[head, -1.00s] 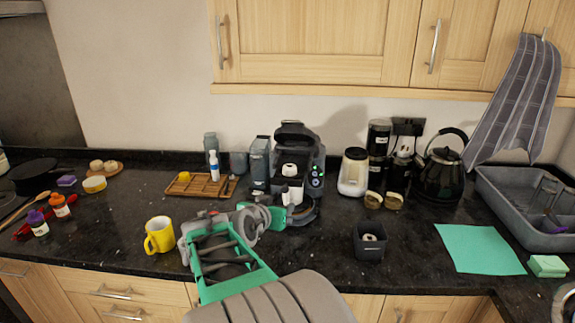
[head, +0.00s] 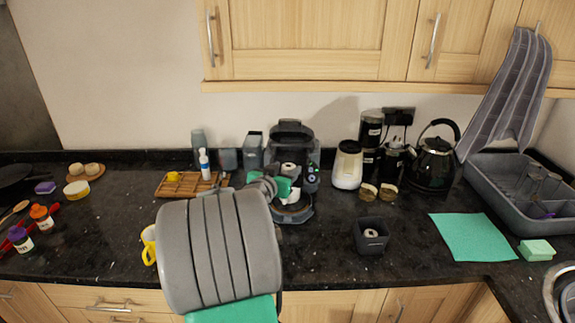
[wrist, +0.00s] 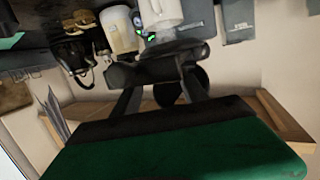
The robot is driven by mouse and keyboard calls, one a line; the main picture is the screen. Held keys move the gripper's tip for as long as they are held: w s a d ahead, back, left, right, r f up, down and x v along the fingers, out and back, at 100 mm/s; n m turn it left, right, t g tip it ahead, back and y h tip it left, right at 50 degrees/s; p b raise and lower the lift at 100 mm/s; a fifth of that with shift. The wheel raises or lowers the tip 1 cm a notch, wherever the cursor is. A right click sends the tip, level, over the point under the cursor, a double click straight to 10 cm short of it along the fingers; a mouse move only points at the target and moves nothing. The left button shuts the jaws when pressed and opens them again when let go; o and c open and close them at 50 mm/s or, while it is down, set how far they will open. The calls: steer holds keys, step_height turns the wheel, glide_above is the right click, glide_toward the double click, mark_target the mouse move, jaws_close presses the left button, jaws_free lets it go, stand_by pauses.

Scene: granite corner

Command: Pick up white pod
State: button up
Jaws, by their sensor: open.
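A small white pod-like piece (head: 289,168) sits in the upper part of the dark coffee machine (head: 310,150). Another small pale round piece (head: 371,233) lies in a dark square bin (head: 370,245) on the front counter. I cannot tell for sure which is the white pod. My gripper (head: 290,190) is at the front of the coffee machine, partly hidden by my arm. In the wrist view my gripper (wrist: 160,76) is open with nothing visibly held. A white cylindrical thing (wrist: 160,12) shows just beyond the fingers there, near the machine's green lights.
A wooden tray (head: 187,184) with bottles stands left of the machine. A yellow mug (head: 149,245) is partly behind my arm. A cream canister (head: 348,165), two small cups and a black kettle (head: 434,160) stand right. A green cloth (head: 470,237) lies beside the grey rack (head: 515,200).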

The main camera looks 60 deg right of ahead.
steer(key=shift+d+f, duration=0.1)
steer(key=shift+d, duration=0.35)
steer(key=shift+a, duration=0.1)
steer(key=c, duration=1.1)
